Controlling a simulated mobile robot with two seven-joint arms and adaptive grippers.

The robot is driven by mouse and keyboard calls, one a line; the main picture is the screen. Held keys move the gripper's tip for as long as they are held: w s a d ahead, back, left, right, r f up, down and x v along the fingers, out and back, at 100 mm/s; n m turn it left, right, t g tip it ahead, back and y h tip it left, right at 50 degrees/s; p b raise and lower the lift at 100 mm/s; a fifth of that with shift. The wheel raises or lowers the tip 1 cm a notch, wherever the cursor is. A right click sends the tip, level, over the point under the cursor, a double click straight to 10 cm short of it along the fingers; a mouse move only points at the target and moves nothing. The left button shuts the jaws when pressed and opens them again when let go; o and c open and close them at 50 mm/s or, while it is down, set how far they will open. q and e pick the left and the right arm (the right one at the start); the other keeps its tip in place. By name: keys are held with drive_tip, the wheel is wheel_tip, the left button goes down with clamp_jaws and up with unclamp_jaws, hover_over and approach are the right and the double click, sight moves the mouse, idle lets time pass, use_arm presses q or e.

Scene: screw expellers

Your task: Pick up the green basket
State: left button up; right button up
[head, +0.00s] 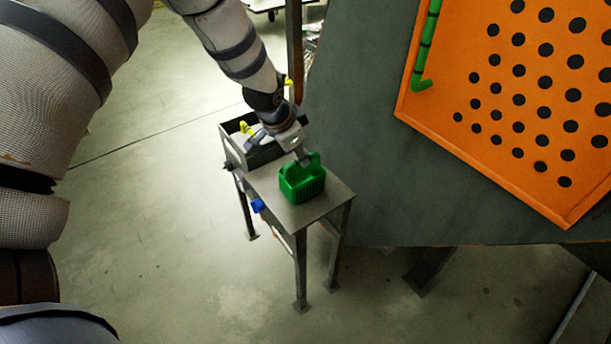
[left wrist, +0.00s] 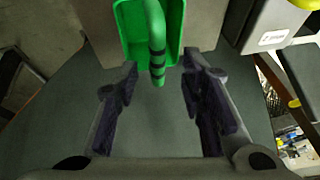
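The green basket (head: 302,184) stands upright on the small metal stand (head: 322,205) in the head view. In the left wrist view the basket (left wrist: 127,25) is at the top, with its curved green handle (left wrist: 156,45) with dark bands pointing down the picture. My left gripper (head: 304,157) is at the basket's handle side. In the left wrist view this gripper (left wrist: 160,66) is open, with the handle end showing between its two dark fingers. I cannot tell whether a finger touches it. My right gripper is not in view.
A box-like container (head: 236,128) is at the stand's back left, with yellow parts near it. A blue part (head: 258,206) is on the stand's side. A large grey-green machine (head: 375,130) with an orange perforated panel (head: 535,100) is close at the right. Floor is clear at the front left.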

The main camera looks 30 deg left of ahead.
use_arm(q)
drive_tip(key=x, duration=0.4)
drive_tip(key=shift+s+f+b, duration=0.1)
drive_tip(key=shift+f+b, duration=0.25)
drive_tip(key=shift+f, duration=0.05)
drive_tip(key=shift+r, duration=0.1)
clamp_jaws()
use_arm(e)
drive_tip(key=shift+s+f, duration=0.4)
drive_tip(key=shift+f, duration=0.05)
